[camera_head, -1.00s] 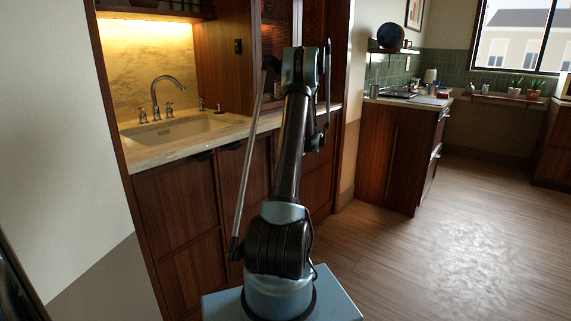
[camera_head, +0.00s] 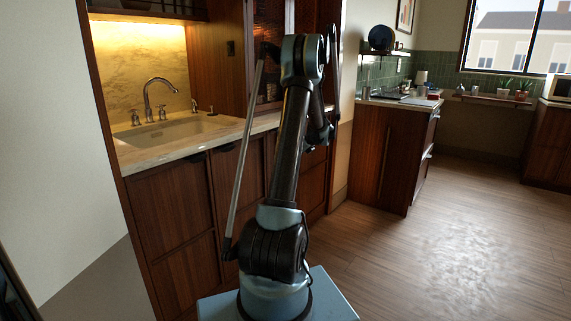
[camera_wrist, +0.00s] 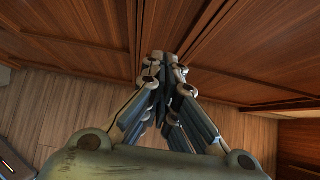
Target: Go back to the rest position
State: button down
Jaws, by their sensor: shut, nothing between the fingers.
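My gripper (camera_wrist: 163,64) shows in the wrist view, with its fingertips together and nothing between them. It points at dark reddish wood panels (camera_wrist: 220,50) and looks apart from them, though the exact gap is hard to judge. In the head view my arm stands folded in the middle of the picture, and its upper part hides the gripper.
A counter (camera_head: 180,150) with a sink (camera_head: 172,130) and tap is at left, over wooden cabinets (camera_head: 180,215). A second cabinet (camera_head: 385,160) stands right of my arm. The wooden floor (camera_head: 455,235) at right is clear. A pale wall (camera_head: 50,130) is close at far left.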

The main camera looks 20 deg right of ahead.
jog(key=s+a+r+n+g, duration=0.1)
jog(key=s+a+r+n, duration=0.35)
jog(key=s+a, duration=0.3)
jog(key=s+a+r+n+g+h, duration=0.1)
jog(key=s+a+r+n, duration=0.2)
jog(key=s+a+n, duration=0.35)
jog(key=s+a+r+n+g, duration=0.25)
jog(key=s+a, duration=0.45)
jog(key=a, duration=0.4)
jog(key=s+a+f+n+h, duration=0.1)
jog(key=s+a+n, duration=0.3)
jog(key=s, duration=0.4)
jog(key=s+a+n+h, duration=0.1)
jog(key=s+a+n, duration=0.3)
jog(key=s, duration=0.3)
jog(key=s+f+n, duration=0.4)
jog(key=s, duration=0.3)
jog(key=s+f+n+g+h, duration=0.1)
jog(key=s+f+n, duration=0.3)
jog(key=s, duration=0.4)
jog(key=shift+a+f+h, duration=0.3)
jog(key=shift+a+f, duration=0.1)
jog(key=shift+n, duration=0.25)
jog(key=shift+w+f, duration=0.2)
jog(key=shift+w, duration=0.25)
